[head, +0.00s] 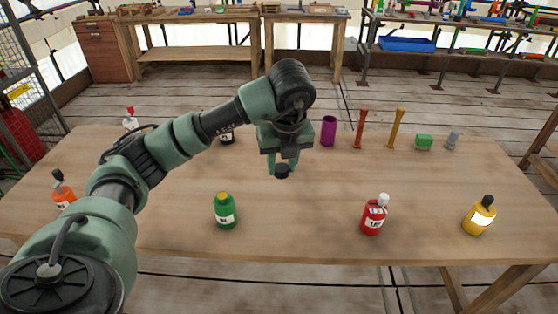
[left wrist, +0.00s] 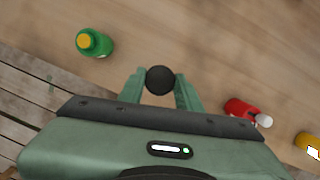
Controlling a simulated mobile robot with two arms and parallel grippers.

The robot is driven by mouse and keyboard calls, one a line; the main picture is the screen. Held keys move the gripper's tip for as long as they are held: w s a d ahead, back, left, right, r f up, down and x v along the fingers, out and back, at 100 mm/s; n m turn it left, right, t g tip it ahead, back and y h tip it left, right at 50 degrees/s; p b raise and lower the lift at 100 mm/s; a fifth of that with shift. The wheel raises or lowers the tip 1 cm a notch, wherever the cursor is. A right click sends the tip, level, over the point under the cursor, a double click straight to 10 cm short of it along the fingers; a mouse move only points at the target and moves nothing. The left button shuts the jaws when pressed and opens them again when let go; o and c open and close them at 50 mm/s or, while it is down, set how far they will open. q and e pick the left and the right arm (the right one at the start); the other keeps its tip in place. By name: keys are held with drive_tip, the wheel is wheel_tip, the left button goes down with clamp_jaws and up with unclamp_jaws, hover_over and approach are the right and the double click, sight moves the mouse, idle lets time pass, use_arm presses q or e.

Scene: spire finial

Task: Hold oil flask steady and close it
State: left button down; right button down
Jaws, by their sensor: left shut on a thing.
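My left gripper (head: 282,168) is above the middle of the table, pointing down and shut on a small round black cap (head: 282,172). The cap also shows between the fingers in the left wrist view (left wrist: 160,80). A dark flask with a white label (head: 227,138) stands behind my left forearm, which hides its top. A green flask with a yellow cap (head: 226,210) stands at the front, left of the gripper. A red flask with a white cap (head: 374,215) and a yellow flask with a black cap (head: 480,215) stand front right. Which one is the oil flask is unclear. My right gripper is out of view.
The table's (head: 310,215) middle front is clear.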

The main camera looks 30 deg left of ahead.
use_arm(q)
drive_tip(key=s+d+f+n+g+h, duration=0.1)
drive_tip(key=s+d+n, duration=0.5)
drive_tip(key=n, duration=0.7)
drive_tip(key=s+d+f+n+g+h, duration=0.1)
drive_tip(key=s+d+f+n+g, duration=0.3)
drive_tip(key=n, duration=0.9)
drive_tip(key=s+d, duration=0.2)
drive_tip(key=s, duration=0.2)
drive_tip(key=shift+s+d+f+n, duration=0.25)
drive_tip(key=shift+d+n, duration=0.05)
drive_tip(key=shift+d, duration=0.05)
